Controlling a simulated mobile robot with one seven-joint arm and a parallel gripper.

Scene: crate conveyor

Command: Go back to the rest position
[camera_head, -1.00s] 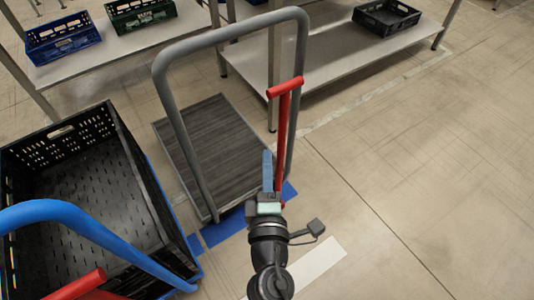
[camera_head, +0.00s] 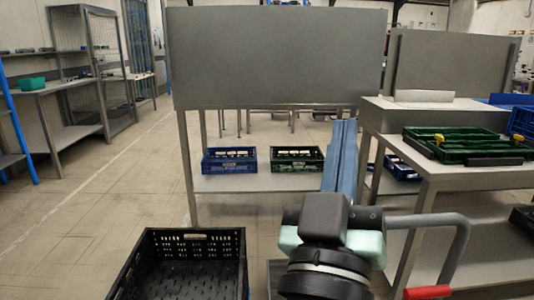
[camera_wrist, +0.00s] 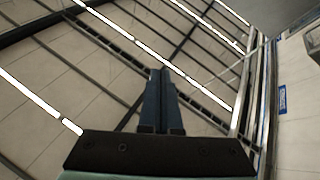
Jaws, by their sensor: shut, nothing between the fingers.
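My gripper (camera_head: 343,150) is raised in the lower middle of the head view, its two blue fingers side by side and pointing up and away. The fingers are shut and empty. In the wrist view my gripper (camera_wrist: 161,82) also shows its fingers together, with the ceiling and its bright light strips behind them. Nothing touches the fingers in either view.
A black crate (camera_head: 196,236) stands low at the bottom left. A cart's grey handle (camera_head: 459,245) with a red grip is at the lower right. A blue crate (camera_head: 229,161) and a green crate (camera_head: 297,159) sit on a shelf ahead. Open floor lies to the left.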

